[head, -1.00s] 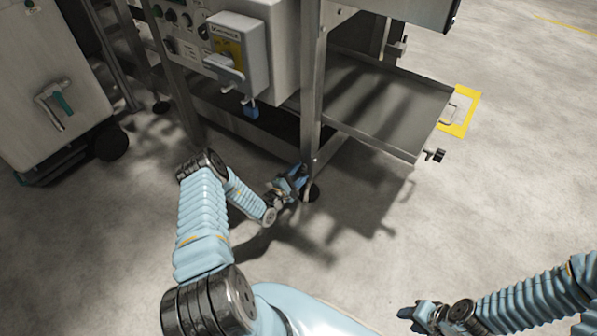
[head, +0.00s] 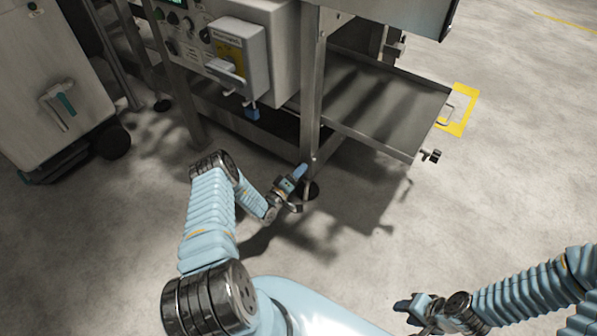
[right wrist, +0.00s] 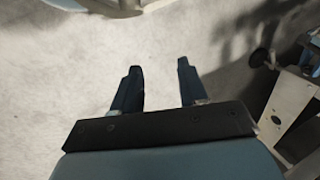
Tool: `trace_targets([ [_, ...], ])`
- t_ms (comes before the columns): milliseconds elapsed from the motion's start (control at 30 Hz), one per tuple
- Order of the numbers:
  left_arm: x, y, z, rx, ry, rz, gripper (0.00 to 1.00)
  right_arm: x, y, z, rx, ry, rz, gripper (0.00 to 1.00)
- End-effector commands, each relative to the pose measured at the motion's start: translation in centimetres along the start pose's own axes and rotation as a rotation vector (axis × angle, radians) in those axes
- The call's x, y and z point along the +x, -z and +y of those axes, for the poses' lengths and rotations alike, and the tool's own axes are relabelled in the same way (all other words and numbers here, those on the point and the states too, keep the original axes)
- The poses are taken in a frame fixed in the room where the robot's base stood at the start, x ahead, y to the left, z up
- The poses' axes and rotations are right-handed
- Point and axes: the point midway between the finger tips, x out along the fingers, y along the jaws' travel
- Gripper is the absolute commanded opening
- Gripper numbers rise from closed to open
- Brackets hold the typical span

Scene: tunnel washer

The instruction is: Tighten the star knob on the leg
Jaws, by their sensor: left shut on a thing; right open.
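The steel leg (head: 311,100) of the machine stands upright in the middle of the head view, with a dark round foot (head: 313,190) at its bottom. My left gripper (head: 300,174) is low at the leg, just above the foot, with its blue fingers pointing up and to the right. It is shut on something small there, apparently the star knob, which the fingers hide. My right gripper (head: 404,307) is low in the head view, over bare floor, away from the leg. In the right wrist view its two dark fingers (right wrist: 159,68) are apart with nothing between them.
A steel tray (head: 431,115) juts out right of the leg, with a small black knob (head: 432,155) at its corner. A grey control box (head: 238,62) hangs left of the leg. A pale wheeled cabinet (head: 50,90) stands far left. Floor in front is clear.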

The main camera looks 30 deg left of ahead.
Motion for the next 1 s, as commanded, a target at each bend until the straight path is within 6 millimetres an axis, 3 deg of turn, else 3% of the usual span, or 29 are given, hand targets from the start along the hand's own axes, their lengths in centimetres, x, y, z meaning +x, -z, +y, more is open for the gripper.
trace_targets([
  [600,-0.1,-0.1,-0.1,0.579,0.002,-0.004,0.19,-1.6,-0.3,-1.2,-0.008,0.008,-0.009,0.43],
  [1000,-0.1,0.0,-0.1,0.862,0.002,-0.005,0.19,-2.8,-0.5,-2.1,-0.014,0.015,-0.016,0.43],
])
